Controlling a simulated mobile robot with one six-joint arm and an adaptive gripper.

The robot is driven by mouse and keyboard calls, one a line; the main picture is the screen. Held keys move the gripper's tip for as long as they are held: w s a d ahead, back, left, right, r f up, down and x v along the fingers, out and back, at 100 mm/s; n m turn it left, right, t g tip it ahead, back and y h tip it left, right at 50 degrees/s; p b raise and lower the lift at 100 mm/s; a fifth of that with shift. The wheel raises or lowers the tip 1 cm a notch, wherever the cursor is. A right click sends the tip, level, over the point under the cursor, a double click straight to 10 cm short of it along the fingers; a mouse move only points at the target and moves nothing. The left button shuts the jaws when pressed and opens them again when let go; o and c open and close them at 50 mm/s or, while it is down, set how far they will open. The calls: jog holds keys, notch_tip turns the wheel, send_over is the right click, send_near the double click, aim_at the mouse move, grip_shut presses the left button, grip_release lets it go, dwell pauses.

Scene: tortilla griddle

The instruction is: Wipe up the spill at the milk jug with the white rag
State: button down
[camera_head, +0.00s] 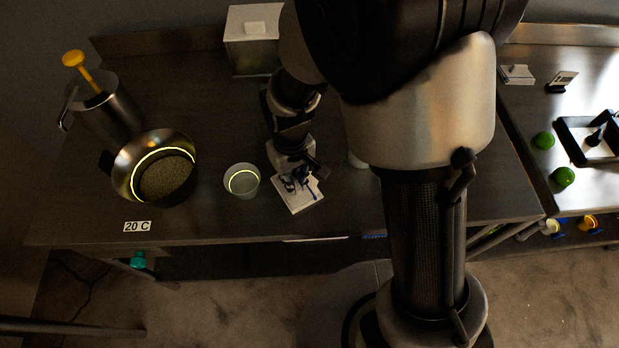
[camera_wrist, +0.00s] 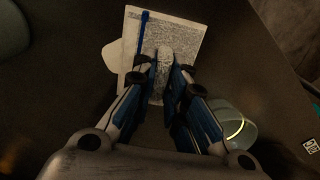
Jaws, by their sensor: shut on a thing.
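The white rag (camera_head: 300,200) lies as a flat square on the dark counter, below my gripper (camera_head: 294,182). In the wrist view the rag (camera_wrist: 184,35) has a grey textured face and a blue stripe. My gripper (camera_wrist: 165,78) is shut on a pale raised fold at its middle. A smooth white patch, apparently the spill (camera_wrist: 116,56), shows at the rag's left edge and is partly covered by it. A pale object (camera_head: 357,160), possibly the milk jug, is mostly hidden behind my arm. A dark rounded form (camera_wrist: 12,30) is cut off at the wrist view's left edge.
A small bowl (camera_head: 241,190) stands just left of the rag. Farther left are a large metal pan (camera_head: 124,178), a steel pot (camera_head: 115,105) with a yellow handle and a "20 C" label (camera_head: 137,226). A lidded box (camera_head: 252,55) stands at the back. The counter's front edge is near.

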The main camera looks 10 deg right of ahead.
aim_at(307, 189)
jog(key=shift+w+a, duration=0.3)
jog(key=shift+a, duration=0.6)
jog(key=shift+s+d+f, duration=0.1)
jog(key=shift+s+d, duration=0.2)
jog(key=shift+d, duration=0.5)
jog(key=shift+s+d+r, duration=0.1)
jog(key=shift+s+d, duration=0.2)
jog(key=shift+d, duration=0.5)
jog(key=shift+s+d+f, duration=0.1)
jog(key=shift+s+d, duration=0.2)
jog(key=shift+d, duration=0.5)
jog(key=c, duration=1.8)
grip_release()
jog(key=shift+c, duration=0.2)
jog(key=shift+f, duration=0.1)
jog(key=shift+c, duration=0.4)
